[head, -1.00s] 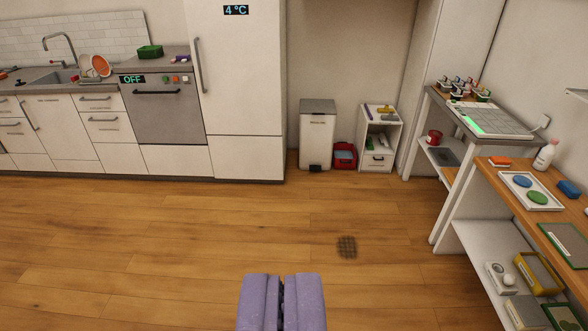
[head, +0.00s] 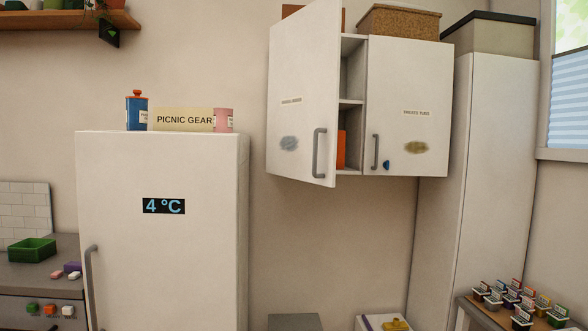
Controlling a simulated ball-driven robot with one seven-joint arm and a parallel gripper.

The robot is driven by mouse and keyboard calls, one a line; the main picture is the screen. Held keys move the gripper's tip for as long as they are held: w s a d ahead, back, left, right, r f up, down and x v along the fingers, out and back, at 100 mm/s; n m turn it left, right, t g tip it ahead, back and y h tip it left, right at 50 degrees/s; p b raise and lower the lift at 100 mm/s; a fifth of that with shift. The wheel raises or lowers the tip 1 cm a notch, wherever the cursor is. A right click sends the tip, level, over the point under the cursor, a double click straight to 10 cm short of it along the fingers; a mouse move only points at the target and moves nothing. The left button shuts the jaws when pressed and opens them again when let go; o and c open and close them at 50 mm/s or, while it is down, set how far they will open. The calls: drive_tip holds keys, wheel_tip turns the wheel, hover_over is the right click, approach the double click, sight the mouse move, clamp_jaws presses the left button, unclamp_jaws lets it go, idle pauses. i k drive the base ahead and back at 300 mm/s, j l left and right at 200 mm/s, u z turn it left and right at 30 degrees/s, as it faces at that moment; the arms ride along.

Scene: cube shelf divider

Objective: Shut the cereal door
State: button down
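A white wall cabinet hangs to the right of the fridge. Its left door (head: 303,100) stands open, swung out toward me, with a grey vertical handle (head: 319,152) near its free edge. Its label is too small to read surely, so I cannot confirm it is the cereal door. Part of the shelved inside (head: 352,75) shows, with an orange thing (head: 341,150) on the lower shelf. The right door (head: 408,100) is shut. My gripper is not in view now.
The fridge (head: 165,240) stands left of the cabinet, with a blue bottle (head: 137,110) and a picnic gear box (head: 182,119) on top. A tall white cupboard (head: 485,170) stands at right. Bare wall lies below the cabinet.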

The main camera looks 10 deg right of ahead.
sight(304, 47)
drive_tip(key=i, duration=0.8)
drive_tip(key=i+z, duration=0.1)
drive_tip(key=i, duration=0.7)
drive_tip(key=i+j, duration=0.15)
drive_tip(key=i, duration=0.65)
drive_tip(key=l+z, duration=0.05)
